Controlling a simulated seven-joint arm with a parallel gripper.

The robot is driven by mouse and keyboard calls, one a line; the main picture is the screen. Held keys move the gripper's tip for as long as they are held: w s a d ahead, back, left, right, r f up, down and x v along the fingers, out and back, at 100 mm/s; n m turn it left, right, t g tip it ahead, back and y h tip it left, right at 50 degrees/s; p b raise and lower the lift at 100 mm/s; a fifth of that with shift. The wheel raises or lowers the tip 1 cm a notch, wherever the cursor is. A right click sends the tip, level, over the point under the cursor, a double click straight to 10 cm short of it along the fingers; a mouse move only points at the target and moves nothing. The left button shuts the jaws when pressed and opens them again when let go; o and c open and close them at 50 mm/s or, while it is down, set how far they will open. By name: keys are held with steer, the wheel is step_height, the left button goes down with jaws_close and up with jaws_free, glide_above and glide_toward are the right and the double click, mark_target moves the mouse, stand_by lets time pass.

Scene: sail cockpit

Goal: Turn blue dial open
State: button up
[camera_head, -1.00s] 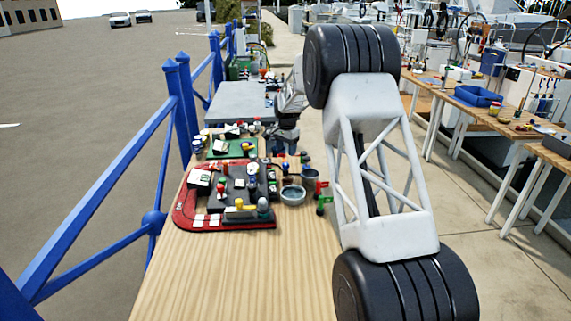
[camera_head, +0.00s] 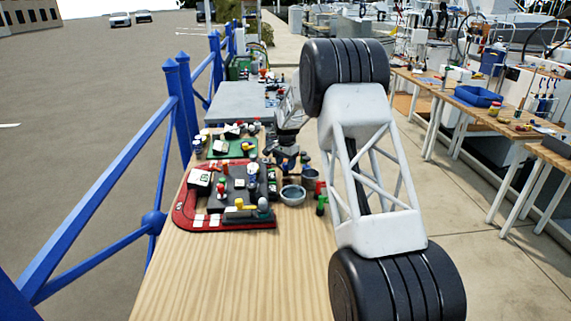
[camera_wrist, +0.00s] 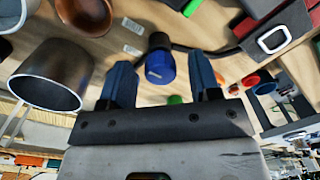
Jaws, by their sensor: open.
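A blue dial (camera_wrist: 160,68) with a dark cap-like base shows in the wrist view, standing on the wooden table. My gripper (camera_wrist: 161,76) is open, with one blue finger to each side of the dial and clear gaps between. I cannot tell whether the fingertips are level with the dial. In the head view my gripper (camera_head: 290,157) is low over the table, behind the round bowl, and the blue dial cannot be made out there.
A red-edged control board (camera_head: 184,217) lies left of my gripper, with a green board (camera_head: 220,153) behind it. A grey bowl (camera_head: 293,195) and a green-handled part (camera_head: 321,206) stand close by. In the wrist view a metal pot (camera_wrist: 45,78) is left. The near tabletop is clear.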

steer(key=c, duration=0.9)
steer(key=shift+n, duration=0.4)
steer(key=n, duration=0.3)
steer(key=shift+n, duration=0.3)
steer(key=n, duration=0.3)
steer(key=shift+n, duration=0.3)
steer(key=n, duration=0.7)
steer(key=o, duration=0.9)
